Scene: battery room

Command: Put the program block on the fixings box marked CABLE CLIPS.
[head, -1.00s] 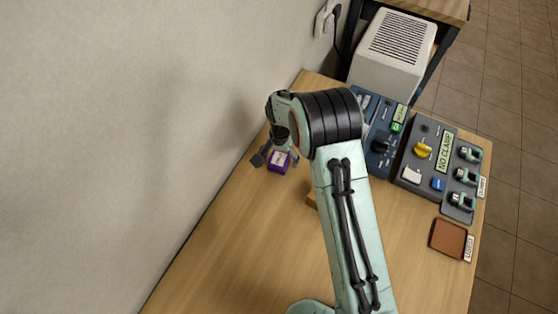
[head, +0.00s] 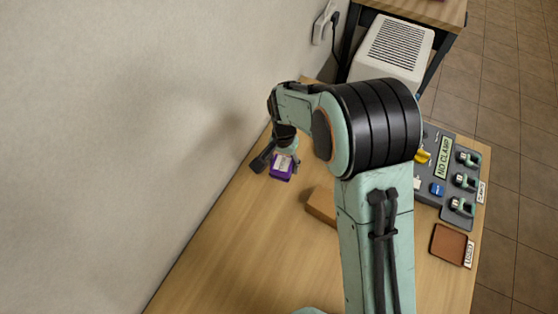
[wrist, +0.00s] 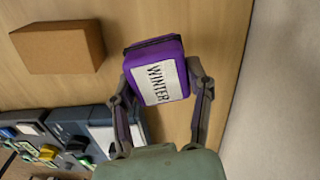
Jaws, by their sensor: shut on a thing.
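A purple block (wrist: 157,69) with a white label reading WINTER is between the two fingers of my gripper (wrist: 160,78), which is shut on it. In the head view the same purple block (head: 281,168) is near the wall side of the table, below my gripper (head: 274,162). Whether it touches the table is hard to tell. A plain brown box (head: 321,206) is on the table to the right of the block, partly hidden by my arm. It also shows in the wrist view (wrist: 58,47). No CABLE CLIPS marking is readable on it.
A dark panel (head: 434,202) with a NO CLAMP label, knobs and several clamps is at the right. A brown tray (head: 448,244) with a white tag is below it. A white vented unit (head: 392,48) stands behind. The wall borders the left; the table's left front is clear.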

